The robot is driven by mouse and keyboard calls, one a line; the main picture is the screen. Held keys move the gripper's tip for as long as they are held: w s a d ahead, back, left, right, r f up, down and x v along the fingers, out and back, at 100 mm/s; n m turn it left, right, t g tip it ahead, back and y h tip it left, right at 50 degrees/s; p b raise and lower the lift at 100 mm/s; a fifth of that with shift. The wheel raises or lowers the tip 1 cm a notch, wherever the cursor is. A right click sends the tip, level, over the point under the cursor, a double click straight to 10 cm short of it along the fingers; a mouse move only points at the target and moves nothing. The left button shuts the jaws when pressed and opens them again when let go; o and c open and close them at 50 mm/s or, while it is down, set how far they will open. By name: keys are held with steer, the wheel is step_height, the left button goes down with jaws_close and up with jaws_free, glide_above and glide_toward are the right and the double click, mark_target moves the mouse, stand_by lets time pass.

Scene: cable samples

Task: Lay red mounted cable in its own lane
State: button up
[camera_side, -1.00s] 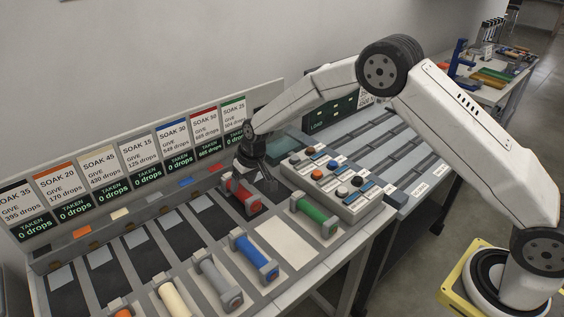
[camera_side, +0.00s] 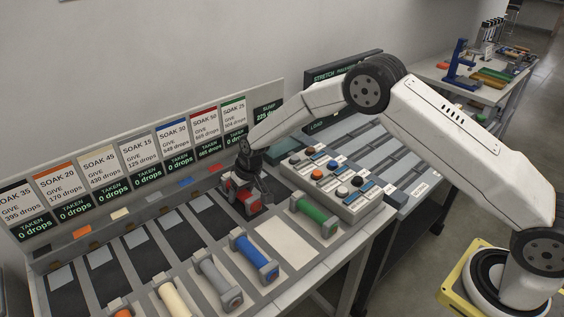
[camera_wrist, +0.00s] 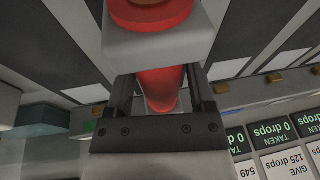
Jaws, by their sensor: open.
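The red mounted cable (camera_side: 238,197) lies in the dark lane running down from the red tab, below the red-headed SOAK 50 sign (camera_side: 205,120). My gripper (camera_side: 247,193) is down over it, partly hiding it. In the wrist view, my open gripper (camera_wrist: 161,92) has one finger on each side of the red cable (camera_wrist: 158,85). Its pale end block (camera_wrist: 158,48) with a red cap sits beyond the fingers. Whether the fingers touch the cable cannot be told.
A green mounted cable (camera_side: 314,212) lies to the right and a blue one (camera_side: 254,255) nearer the front, with a bare pale pad (camera_side: 286,243) between them. A box of coloured knobs (camera_side: 335,183) stands right of the gripper. Dark lanes (camera_side: 146,258) to the left are empty.

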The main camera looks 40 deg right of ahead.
stand_by(0.3)
steer(key=shift+f, duration=0.1)
jaws_close()
steer(key=shift+r, duration=0.5)
step_height(320, 180, up, 3)
steer(key=shift+f, duration=0.2)
steer(key=s+r, duration=0.4)
steer(key=r, duration=0.1)
steer(key=shift+s+d+r, duration=0.2)
steer(key=shift+s+d, duration=0.1)
steer(key=shift+d, duration=0.05)
steer(key=s+d+r, duration=0.1)
steer(key=s+r, duration=0.3)
steer(key=s, duration=0.5)
steer(key=shift+d+r, duration=0.15)
steer(key=shift+d, duration=0.15)
